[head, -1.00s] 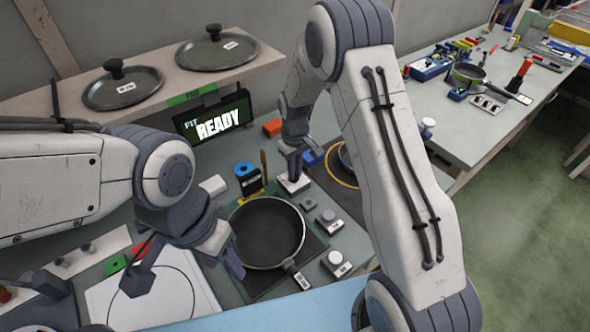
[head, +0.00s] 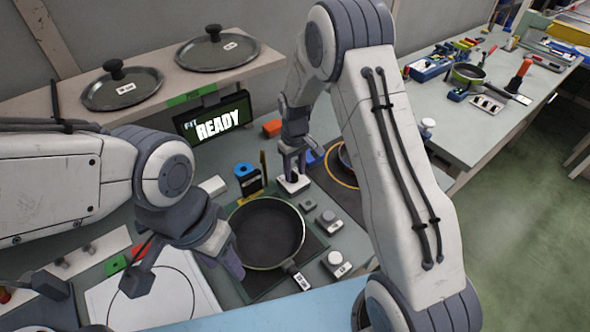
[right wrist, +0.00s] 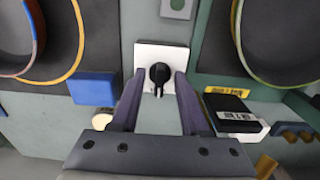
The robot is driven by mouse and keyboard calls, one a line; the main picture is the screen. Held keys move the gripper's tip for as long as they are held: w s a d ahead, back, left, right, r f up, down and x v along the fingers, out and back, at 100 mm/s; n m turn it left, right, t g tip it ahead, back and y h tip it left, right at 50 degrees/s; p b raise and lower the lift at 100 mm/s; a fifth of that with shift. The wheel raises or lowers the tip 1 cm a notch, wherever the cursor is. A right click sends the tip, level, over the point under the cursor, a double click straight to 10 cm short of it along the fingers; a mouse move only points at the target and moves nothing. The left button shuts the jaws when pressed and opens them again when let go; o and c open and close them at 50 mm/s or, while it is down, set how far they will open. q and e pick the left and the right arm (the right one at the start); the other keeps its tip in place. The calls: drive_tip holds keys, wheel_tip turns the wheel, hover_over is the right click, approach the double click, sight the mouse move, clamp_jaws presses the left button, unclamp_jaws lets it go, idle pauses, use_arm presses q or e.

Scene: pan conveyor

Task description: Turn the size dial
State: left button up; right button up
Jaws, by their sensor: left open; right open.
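The size dial is a black knob (right wrist: 160,74) on a white square plate (right wrist: 148,53), seen in the right wrist view. The plate also shows in the head view (head: 293,187), just behind the pan. My right gripper (right wrist: 159,78) is open, with one finger on each side of the knob. In the head view my right gripper (head: 293,168) points down over the dial, and its fingers hide part of the knob. Contact with the knob cannot be made out. My left gripper (head: 188,272) is open and empty, over the left side of the work area.
A black pan (head: 267,233) sits on a dark mat in front of the dial. Small grey blocks with knobs (head: 328,220) stand right of it. A screen reading "FIT READY" (head: 213,120) stands behind. A blue block (right wrist: 92,88) is near the right gripper.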

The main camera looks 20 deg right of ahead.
sight(294, 174)
wheel_tip(294, 174, up, 10)
drive_tip(key=b, duration=0.1)
drive_tip(key=shift+r, duration=0.25)
idle(0.4)
drive_tip(key=s+a+r+n, duration=0.1)
drive_tip(key=s+a+r, duration=0.2)
drive_tip(key=s+a, duration=0.25)
drive_tip(key=s+a+r, duration=0.3)
drive_tip(key=s+a, duration=0.1)
drive_tip(key=s, duration=0.3)
drive_tip(key=s+n+y, duration=0.1)
drive_tip(key=s, duration=1.7)
drive_tip(key=shift+s+a+r+n, duration=0.2)
drive_tip(key=shift+s+n, duration=0.15)
drive_tip(key=shift+n, duration=0.05)
